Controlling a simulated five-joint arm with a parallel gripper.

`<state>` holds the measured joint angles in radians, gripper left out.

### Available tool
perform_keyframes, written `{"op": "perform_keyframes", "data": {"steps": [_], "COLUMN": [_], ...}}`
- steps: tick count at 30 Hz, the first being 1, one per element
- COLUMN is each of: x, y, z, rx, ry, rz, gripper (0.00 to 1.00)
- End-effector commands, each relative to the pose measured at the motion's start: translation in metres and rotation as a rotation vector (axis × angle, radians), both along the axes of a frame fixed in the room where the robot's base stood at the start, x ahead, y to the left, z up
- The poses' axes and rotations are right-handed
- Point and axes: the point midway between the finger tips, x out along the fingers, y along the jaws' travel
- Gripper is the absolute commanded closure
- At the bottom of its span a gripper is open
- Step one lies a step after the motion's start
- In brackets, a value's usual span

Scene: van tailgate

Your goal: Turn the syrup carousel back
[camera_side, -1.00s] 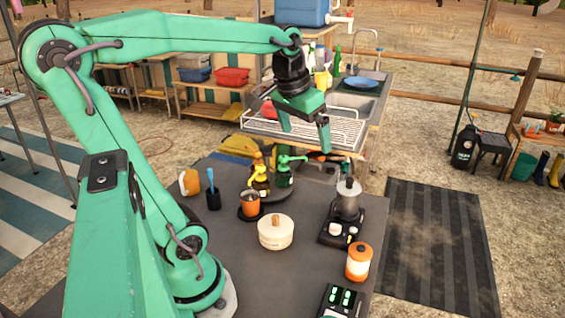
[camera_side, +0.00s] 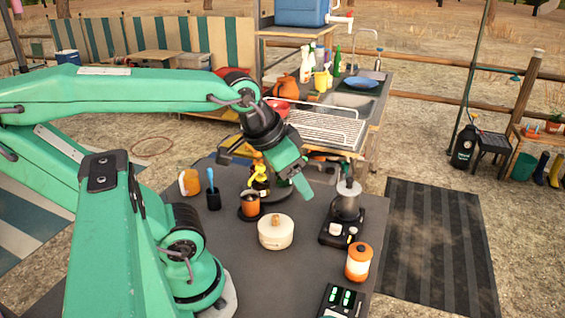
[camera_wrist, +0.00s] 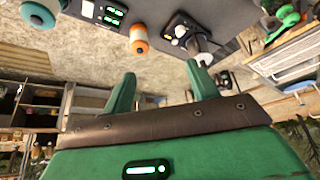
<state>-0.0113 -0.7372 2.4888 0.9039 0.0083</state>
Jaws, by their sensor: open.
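The syrup carousel (camera_side: 274,196) is a dark round turntable near the back of the grey table in the side view. A yellow-topped pump bottle (camera_side: 259,178) stands on it; the rest of its load is mostly hidden behind my gripper. My gripper (camera_side: 298,186) is open and empty, tilted, in front of and above the carousel's right side. Whether it touches anything there cannot be told. In the wrist view my gripper (camera_wrist: 160,82) has both green fingers apart with nothing between them. A green bottle part (camera_wrist: 285,18) shows at the upper right.
A white lidded pot (camera_side: 276,233), an orange cup (camera_side: 250,204) and a dark cup with a blue tool (camera_side: 212,192) stand near the carousel. A burner with a metal pot (camera_side: 346,205) and an orange jar (camera_side: 358,262) stand to the right. A sink counter (camera_side: 330,130) is behind.

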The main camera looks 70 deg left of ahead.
Motion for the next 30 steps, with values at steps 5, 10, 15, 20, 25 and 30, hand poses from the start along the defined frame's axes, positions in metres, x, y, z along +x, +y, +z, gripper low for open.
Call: {"op": "perform_keyframes", "data": {"steps": [5, 10, 15, 20, 25, 30], "x": [0.011, 0.030, 0.050, 0.067, 0.079, 0.086], "y": [0.013, 0.038, 0.072, 0.109, 0.153, 0.201], "z": [0.006, 0.015, 0.022, 0.024, 0.022, 0.016], "rx": [0.014, 0.033, 0.047, 0.049, 0.041, 0.023], "ry": [0.034, 0.088, 0.154, 0.217, 0.282, 0.343], "rz": [0.025, 0.061, 0.099, 0.132, 0.166, 0.195], "gripper": [0.66, 0.66, 0.66, 0.66, 0.66, 0.66]}}
